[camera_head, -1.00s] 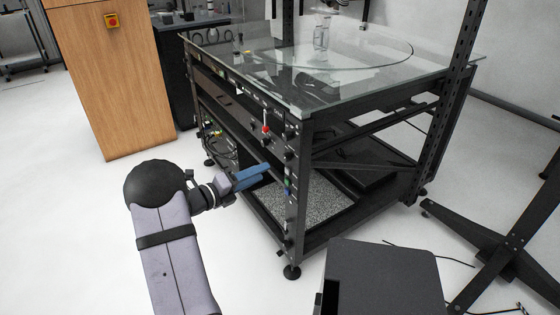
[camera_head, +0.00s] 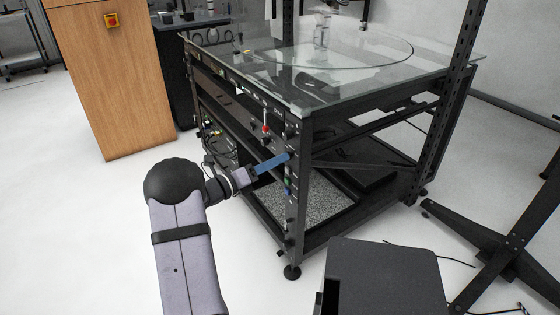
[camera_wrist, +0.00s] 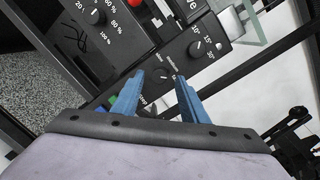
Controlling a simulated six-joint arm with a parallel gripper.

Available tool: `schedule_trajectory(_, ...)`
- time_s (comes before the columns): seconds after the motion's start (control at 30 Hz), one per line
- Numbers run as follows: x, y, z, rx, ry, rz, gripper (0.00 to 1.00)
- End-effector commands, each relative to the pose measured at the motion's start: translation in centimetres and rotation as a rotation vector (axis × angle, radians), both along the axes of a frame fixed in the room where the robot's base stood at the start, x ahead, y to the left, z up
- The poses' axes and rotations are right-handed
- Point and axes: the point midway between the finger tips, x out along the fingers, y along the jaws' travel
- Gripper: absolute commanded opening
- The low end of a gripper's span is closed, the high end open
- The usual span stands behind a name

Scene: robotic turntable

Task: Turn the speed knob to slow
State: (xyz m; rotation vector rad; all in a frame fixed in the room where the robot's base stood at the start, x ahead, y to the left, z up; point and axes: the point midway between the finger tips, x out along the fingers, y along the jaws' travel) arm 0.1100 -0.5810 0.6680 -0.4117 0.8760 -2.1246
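My gripper (camera_head: 287,157) has two blue fingers and reaches the black control panel on the table frame's near corner post. In the wrist view my gripper (camera_wrist: 158,84) is open, with a gap between its fingertips. A small dark knob (camera_wrist: 161,75) shows in that gap, with small white markings around it that I cannot read clearly. I cannot tell whether the fingers touch it. A knob (camera_wrist: 97,17) with percent marks is at upper left. No label reading "slow" is legible.
The glass tabletop (camera_head: 365,75) overhangs the panel from above. A red control (camera_head: 265,128) sits left of my gripper, and a green button (camera_head: 287,183) lies just below it. A dark box (camera_head: 385,270) stands at the lower right. The white floor to the left is open.

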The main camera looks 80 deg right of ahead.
Motion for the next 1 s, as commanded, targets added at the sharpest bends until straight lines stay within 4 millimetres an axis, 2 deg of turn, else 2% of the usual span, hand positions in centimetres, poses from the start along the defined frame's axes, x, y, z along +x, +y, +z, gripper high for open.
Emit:
schedule_trajectory(0.2,-1.2,-1.4,0.0,0.001,0.0,-0.001,0.4)
schedule_trajectory(0.53,-1.4,-1.7,0.0,0.001,0.0,0.001,0.4)
schedule_trajectory(0.57,-1.4,-1.7,0.0,0.001,0.0,0.001,0.38)
schedule_trajectory(0.7,-1.4,-1.7,0.0,0.001,0.0,0.001,0.04)
schedule_trajectory(0.73,-1.4,-1.7,0.0,0.001,0.0,0.001,0.0)
schedule_trajectory(1.0,-1.3,-1.7,0.0,0.011,0.009,0.001,0.0)
